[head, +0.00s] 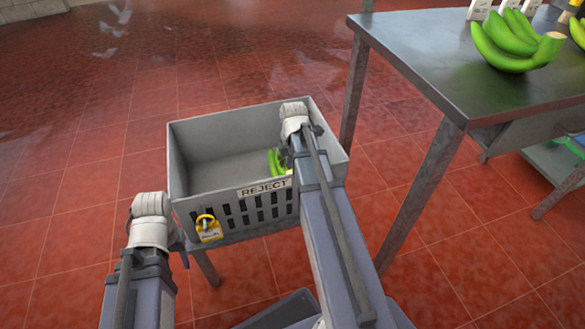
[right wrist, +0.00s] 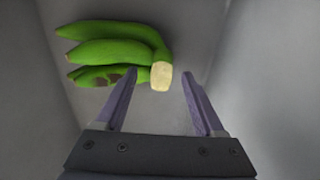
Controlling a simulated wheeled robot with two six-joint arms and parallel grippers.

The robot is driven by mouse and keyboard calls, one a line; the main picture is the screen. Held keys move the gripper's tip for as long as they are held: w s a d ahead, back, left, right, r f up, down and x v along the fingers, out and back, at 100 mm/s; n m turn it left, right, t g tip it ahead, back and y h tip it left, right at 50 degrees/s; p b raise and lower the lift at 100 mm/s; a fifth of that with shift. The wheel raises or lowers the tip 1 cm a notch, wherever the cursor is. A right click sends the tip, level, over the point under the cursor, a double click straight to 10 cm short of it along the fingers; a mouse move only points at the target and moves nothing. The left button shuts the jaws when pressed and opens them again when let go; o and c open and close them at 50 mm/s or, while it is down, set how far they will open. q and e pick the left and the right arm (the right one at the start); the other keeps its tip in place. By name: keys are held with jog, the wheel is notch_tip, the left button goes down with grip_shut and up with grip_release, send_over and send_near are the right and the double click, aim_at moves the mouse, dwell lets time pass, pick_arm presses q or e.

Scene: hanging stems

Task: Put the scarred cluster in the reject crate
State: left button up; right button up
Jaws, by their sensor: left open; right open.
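The scarred cluster (right wrist: 118,48) is a green banana hand with dark brown patches on its lowest finger. It lies inside the grey reject crate (head: 247,211); part of it shows in the head view (head: 273,162) beside my right arm. In the right wrist view my right gripper (right wrist: 160,74) is open, its fingertips apart near the cut pale stem, not closed on it. My left gripper (head: 178,246) is open at the crate's front left, outside it, and mostly hidden by its own wrist.
A steel table (head: 435,52) stands at the right with another green cluster (head: 507,42) and white cards at its far edge. Red tiled floor is clear at the left.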

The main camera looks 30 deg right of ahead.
notch_tip(320, 180, up, 8)
jog(key=p, duration=0.7)
jog(key=shift+s+p, duration=0.15)
jog(key=shift+p, duration=0.25)
notch_tip(320, 180, up, 17)
jog(key=p, duration=1.7)
